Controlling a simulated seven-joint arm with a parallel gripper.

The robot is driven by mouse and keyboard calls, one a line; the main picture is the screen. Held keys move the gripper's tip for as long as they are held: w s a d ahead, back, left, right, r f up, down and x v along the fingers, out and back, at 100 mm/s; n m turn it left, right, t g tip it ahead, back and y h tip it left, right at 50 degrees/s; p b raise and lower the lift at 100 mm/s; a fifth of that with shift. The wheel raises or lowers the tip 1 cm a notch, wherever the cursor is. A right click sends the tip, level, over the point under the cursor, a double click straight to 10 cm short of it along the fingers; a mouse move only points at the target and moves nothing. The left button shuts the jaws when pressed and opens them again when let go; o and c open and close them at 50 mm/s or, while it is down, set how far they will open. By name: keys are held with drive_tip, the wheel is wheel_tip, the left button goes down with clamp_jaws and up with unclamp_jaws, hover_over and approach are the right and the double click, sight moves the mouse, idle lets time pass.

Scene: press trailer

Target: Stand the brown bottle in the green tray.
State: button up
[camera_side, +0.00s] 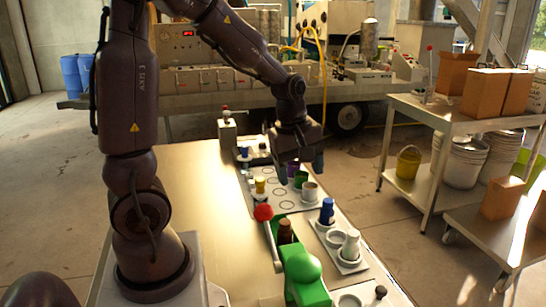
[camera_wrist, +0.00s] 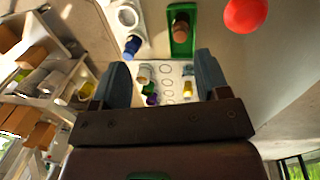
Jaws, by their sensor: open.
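The brown bottle (camera_side: 285,231) stands upright, ringed by green, just behind the green dome of the press in the side view. In the wrist view the brown bottle (camera_wrist: 181,26) shows inside the walls of the green tray (camera_wrist: 183,52). Its base is hidden in the side view. My gripper (camera_side: 300,168) is open and points down above the grey plate with rings, farther back than the bottle.
A red-balled lever (camera_side: 263,213) rises beside the green press (camera_side: 303,267). A pale holder (camera_side: 347,263) carries a blue bottle (camera_side: 327,210) and a white bottle (camera_side: 350,245). The ringed plate (camera_side: 285,204) holds yellow, green, purple and white pieces. The table's left side is clear.

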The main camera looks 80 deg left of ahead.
drive_tip(key=s+d+r+m+t, duration=0.3)
drive_tip(key=s+d+r+m, duration=0.6)
drive_tip(key=m, duration=0.9)
drive_tip(key=d+r, duration=0.1)
drive_tip(key=d, duration=0.1)
drive_tip(key=shift+s+d+r+m+t, duration=0.15)
drive_tip(key=shift+d+m+t, duration=0.15)
drive_tip(key=shift+t, duration=0.1)
